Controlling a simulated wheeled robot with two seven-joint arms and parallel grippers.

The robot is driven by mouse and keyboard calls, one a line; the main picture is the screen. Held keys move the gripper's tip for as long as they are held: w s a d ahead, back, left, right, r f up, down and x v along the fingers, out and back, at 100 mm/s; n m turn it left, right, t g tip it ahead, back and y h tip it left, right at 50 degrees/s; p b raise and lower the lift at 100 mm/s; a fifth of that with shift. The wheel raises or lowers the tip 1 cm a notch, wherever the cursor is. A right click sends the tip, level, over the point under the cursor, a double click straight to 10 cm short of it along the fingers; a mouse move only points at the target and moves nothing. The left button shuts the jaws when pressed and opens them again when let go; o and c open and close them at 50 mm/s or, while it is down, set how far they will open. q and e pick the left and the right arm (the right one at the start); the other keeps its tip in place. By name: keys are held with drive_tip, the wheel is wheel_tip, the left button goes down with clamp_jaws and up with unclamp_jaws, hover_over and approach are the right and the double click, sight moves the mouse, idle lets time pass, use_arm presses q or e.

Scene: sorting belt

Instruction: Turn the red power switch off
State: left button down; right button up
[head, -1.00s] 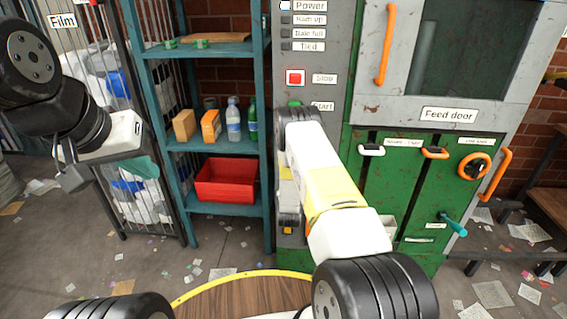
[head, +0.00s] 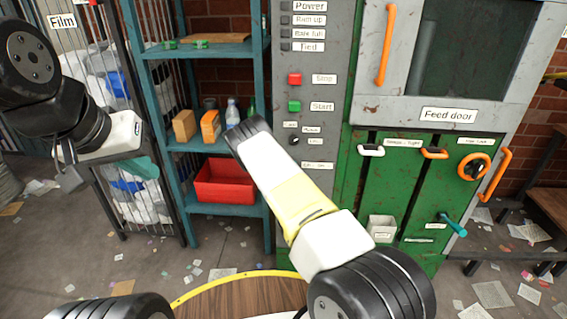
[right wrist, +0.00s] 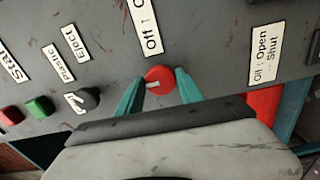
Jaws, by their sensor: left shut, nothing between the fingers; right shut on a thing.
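The red power switch (right wrist: 159,79) is a round red knob on the grey panel in the right wrist view. A white mark on it points to the left of that picture. A label (right wrist: 150,27) above it reads "Off", the rest cut off. My right gripper (right wrist: 158,88) has its teal fingers closed on both sides of the knob. In the head view my right arm hides the knob and those fingers. My left gripper (head: 68,178) is shut and empty at the left, far from the panel.
The panel (head: 318,70) carries a red Stop button (head: 295,79), a green Start button (head: 295,106) and a black selector (head: 294,140). The indicators above are dark. A blue shelf (head: 210,210) with a red bin (head: 225,181) stands left. The feed door (head: 470,60) is right.

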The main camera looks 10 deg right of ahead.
drive_tip(key=shift+n, duration=0.3)
idle(0.4)
drive_tip(key=o, duration=1.4)
drive_tip(key=v, duration=0.8)
